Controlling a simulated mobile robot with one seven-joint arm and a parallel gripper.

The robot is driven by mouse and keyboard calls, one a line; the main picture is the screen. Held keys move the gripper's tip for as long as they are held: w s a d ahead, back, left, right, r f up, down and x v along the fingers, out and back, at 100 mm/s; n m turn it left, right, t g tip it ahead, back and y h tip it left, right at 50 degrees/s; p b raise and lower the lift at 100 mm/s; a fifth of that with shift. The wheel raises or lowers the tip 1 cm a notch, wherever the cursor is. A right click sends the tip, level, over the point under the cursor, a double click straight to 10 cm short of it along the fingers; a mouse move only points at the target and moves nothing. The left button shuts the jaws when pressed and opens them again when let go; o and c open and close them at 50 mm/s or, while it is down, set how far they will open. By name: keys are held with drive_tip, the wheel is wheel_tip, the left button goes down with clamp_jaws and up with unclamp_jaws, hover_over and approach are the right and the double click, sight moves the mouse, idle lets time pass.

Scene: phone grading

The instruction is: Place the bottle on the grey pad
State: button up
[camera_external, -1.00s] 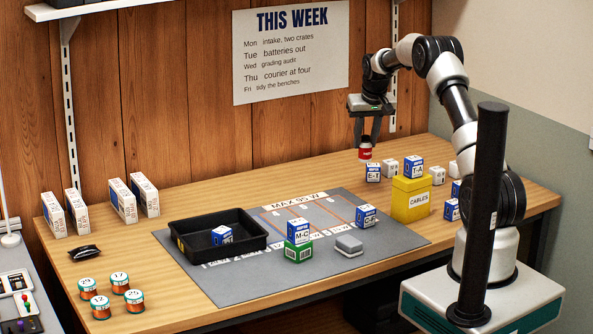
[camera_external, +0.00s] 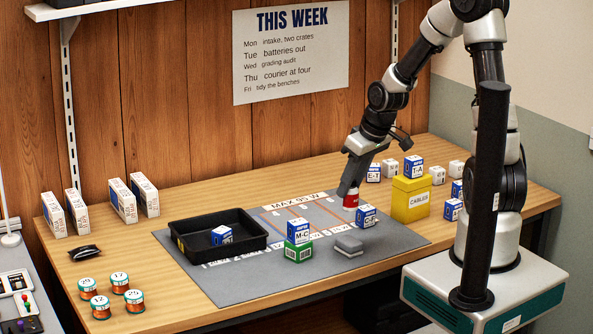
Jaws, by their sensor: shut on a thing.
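A small red bottle with a white lower band (camera_external: 350,203) is in my gripper (camera_external: 350,190), whose fingers are shut on its top. The bottle is tilted slightly and appears over the back right part of the large grey mat (camera_external: 235,287). I cannot tell whether its base touches the mat. A small light grey block-like pad (camera_external: 348,245) lies on the mat, nearer the front and apart from the bottle. The upper part of the bottle is hidden by the fingers.
A blue-and-white box (camera_external: 367,216) stands just right of the bottle. A yellow cables box (camera_external: 411,203) is farther right. A box (camera_external: 298,231) sits on a green one. A black tray (camera_external: 176,233) on the mat's left holds a box. Mat around the grey block is partly clear.

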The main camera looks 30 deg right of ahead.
sight(350, 210)
wheel_tip(350, 210, down, 8)
drive_tip(key=b, duration=0.2)
drive_tip(key=shift+b, duration=0.3)
drive_tip(key=shift+f, duration=0.15)
drive_tip(key=o, duration=1)
drive_tip(key=shift+o, duration=0.2)
drive_tip(key=shift+r, duration=0.5)
drive_tip(key=p+v, duration=0.6)
drive_tip(key=v, duration=0.4)
drive_tip(key=shift+p, duration=0.3)
drive_tip(key=shift+s+d+r+p, duration=0.1)
drive_tip(key=shift+s+r+p, duration=0.2)
drive_tip(key=shift+r+p, duration=0.25)
